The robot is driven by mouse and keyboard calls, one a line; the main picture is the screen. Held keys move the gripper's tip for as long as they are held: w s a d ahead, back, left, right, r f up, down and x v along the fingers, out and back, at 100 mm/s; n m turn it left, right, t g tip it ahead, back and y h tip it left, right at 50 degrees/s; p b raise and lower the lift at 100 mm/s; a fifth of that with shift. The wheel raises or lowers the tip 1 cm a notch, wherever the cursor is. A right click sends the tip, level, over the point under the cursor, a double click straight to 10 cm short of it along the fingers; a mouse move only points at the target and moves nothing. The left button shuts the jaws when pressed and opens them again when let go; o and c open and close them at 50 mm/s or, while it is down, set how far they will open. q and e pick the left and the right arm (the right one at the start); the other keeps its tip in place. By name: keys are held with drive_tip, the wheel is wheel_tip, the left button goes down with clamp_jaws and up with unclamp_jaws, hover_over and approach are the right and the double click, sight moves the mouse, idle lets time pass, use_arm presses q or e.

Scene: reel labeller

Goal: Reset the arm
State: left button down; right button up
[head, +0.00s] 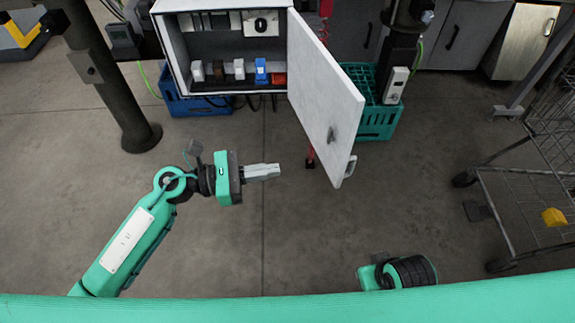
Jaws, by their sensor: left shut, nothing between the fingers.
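My left gripper (262,171) is in the middle of the head view, at the end of the green arm that comes in from the left. Its grey fingers are together, point right and hold nothing. It is in free space in front of the open cabinet, left of the cabinet's door and touching nothing. Part of my right arm (400,272) shows at the bottom, right of the middle. Its gripper is not seen.
A grey cabinet (222,5) holds several small switches, one blue (261,71). Its door (322,95) stands open toward me. Blue (195,105) and green (376,124) crates stand behind. A dark post (110,85) is left, a wire cart (530,200) right. Floor between is clear.

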use_arm(q)
drive_tip(key=shift+s+a, duration=0.15)
drive_tip(key=shift+a, duration=0.4)
